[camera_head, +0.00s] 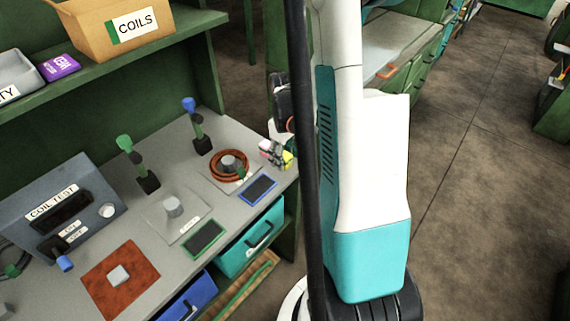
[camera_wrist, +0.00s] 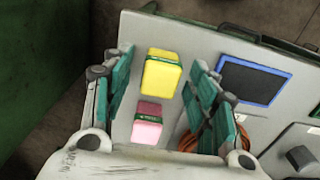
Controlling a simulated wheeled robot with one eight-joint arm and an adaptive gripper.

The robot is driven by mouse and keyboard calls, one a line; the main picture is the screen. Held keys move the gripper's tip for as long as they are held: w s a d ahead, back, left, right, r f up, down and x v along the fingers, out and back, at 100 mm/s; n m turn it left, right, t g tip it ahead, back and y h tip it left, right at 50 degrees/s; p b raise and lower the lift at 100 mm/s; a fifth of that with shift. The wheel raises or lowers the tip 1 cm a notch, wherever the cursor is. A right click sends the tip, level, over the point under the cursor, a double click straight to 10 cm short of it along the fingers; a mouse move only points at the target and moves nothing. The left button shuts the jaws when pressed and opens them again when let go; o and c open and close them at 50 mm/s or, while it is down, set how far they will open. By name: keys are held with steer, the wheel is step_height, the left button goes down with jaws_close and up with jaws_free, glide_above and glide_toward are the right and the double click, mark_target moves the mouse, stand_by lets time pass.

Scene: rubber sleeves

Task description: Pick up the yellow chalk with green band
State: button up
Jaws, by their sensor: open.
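The yellow chalk with a green band (camera_wrist: 161,73) stands near the bench's edge in the wrist view, between the two spread fingers of my gripper (camera_wrist: 160,70). My gripper is open, with a visible gap on each side of the chalk. In the head view the yellow chalk (camera_head: 288,159) shows small at the bench's right end, partly hidden by my arm and a dark pole.
A blue-framed dark pad (camera_wrist: 254,80) lies right of the gripper. An orange-brown coil (camera_head: 229,165) lies on the bench left of the chalks. A green wall (camera_wrist: 40,70) stands at the wrist view's left. Blue and green posts (camera_head: 196,125) rise farther along the bench.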

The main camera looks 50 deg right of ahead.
mark_target(285, 155)
steer(key=shift+f, duration=0.4)
steer(key=shift+r, duration=0.1)
steer(key=c, duration=1.2)
steer(key=shift+o, duration=0.2)
step_height(285, 155, up, 20)
steer(key=p, duration=0.6)
steer(key=shift+p, duration=0.4)
